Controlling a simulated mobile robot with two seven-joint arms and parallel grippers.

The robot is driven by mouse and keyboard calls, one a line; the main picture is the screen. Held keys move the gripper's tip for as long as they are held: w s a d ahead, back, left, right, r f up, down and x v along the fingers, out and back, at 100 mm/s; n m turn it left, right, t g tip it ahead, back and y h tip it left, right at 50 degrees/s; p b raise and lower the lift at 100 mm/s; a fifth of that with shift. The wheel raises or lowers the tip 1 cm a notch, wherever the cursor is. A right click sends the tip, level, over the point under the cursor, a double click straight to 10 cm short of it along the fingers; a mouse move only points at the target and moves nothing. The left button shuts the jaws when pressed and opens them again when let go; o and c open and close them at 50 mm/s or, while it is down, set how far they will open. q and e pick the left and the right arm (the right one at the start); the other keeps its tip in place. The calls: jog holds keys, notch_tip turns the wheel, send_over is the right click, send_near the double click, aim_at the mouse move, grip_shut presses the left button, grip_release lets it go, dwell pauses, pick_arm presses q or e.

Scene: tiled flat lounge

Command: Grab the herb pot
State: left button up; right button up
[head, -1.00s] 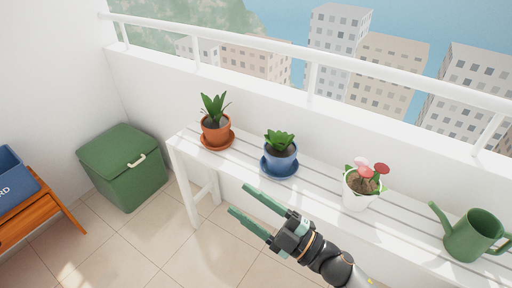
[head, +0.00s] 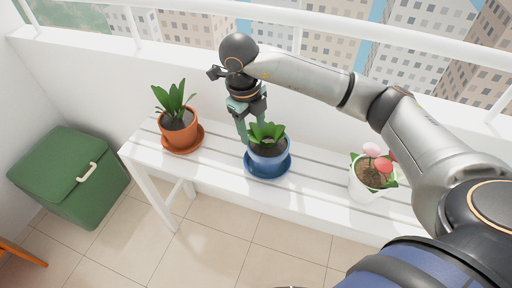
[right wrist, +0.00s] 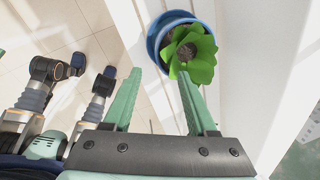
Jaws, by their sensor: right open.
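The likely herb pot is a blue pot (head: 268,153) with broad green leaves, standing upright on a blue saucer (head: 270,172) on the white slatted bench. My right gripper (head: 254,130) points down just behind and above it, fingers apart and empty. One finger passes beside the leaves at the left; contact cannot be told. In the right wrist view, the open fingers (right wrist: 160,74) frame bare floor and bench edge, while the leaves (right wrist: 192,55) and blue pot (right wrist: 170,24) lie beyond the right fingertip. My left gripper is not in view.
On the bench (head: 222,168), a terracotta pot (head: 179,131) stands left and a white flower pot (head: 366,181) right. A white wall and railing (head: 300,42) run behind. A green lidded box (head: 70,175) sits on the floor at left.

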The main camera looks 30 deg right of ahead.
send_over(257, 154)
notch_tip(257, 154, down, 6)
jog(key=shift+w+f, duration=0.15)
jog(key=shift+f, duration=2.75)
grip_shut()
jog(key=shift+d+f, duration=0.1)
